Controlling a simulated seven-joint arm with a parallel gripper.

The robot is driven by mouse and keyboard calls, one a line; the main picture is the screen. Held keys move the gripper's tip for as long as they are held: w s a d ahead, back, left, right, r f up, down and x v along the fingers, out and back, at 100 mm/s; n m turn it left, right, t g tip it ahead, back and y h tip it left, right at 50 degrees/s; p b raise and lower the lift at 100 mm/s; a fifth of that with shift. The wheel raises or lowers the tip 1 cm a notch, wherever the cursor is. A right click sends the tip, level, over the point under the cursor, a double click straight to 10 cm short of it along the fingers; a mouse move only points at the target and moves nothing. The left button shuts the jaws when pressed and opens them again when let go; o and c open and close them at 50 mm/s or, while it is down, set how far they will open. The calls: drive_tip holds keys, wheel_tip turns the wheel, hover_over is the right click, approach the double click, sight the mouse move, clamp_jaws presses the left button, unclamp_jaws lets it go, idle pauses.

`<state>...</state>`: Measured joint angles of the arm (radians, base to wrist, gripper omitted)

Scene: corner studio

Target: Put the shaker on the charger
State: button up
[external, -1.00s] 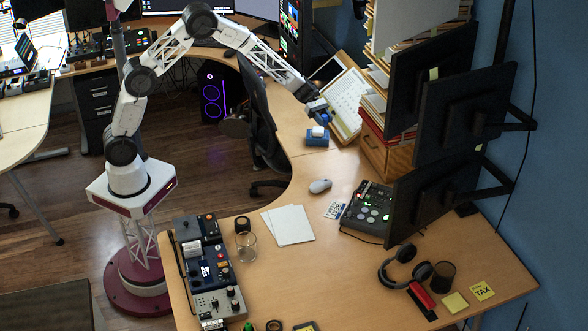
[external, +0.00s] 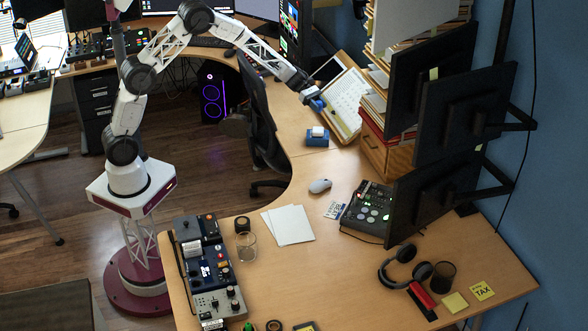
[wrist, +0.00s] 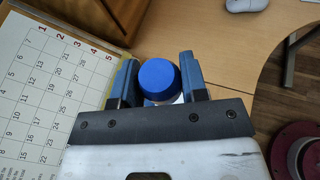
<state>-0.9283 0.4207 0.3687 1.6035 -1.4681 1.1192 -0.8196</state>
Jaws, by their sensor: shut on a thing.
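My gripper (external: 317,104) is above the back of the desk in the external view, in front of the calendar board. In the wrist view my gripper (wrist: 160,78) is shut on the shaker, whose round blue cap (wrist: 158,74) sits between the two fingers. A little of its pale body shows under the cap; the rest is hidden. In the external view the shaker is too small to tell from the blue fingers. I cannot tell for sure which thing is the charger; a small dark round thing (external: 273,325) lies at the desk's front edge.
A mouse (external: 320,186), papers (external: 288,225), a glass (external: 247,246) and a mixer (external: 367,211) are nearer.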

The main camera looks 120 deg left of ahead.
hover_over(318, 129)
drive_tip(key=shift+w+f, duration=0.1)
drive_tip(key=shift+f, duration=2.95)
drive_tip(key=shift+f, duration=1.85)
drive_tip(key=shift+f, duration=0.1)
drive_tip(key=o, duration=0.9)
drive_tip(key=v, duration=1.2)
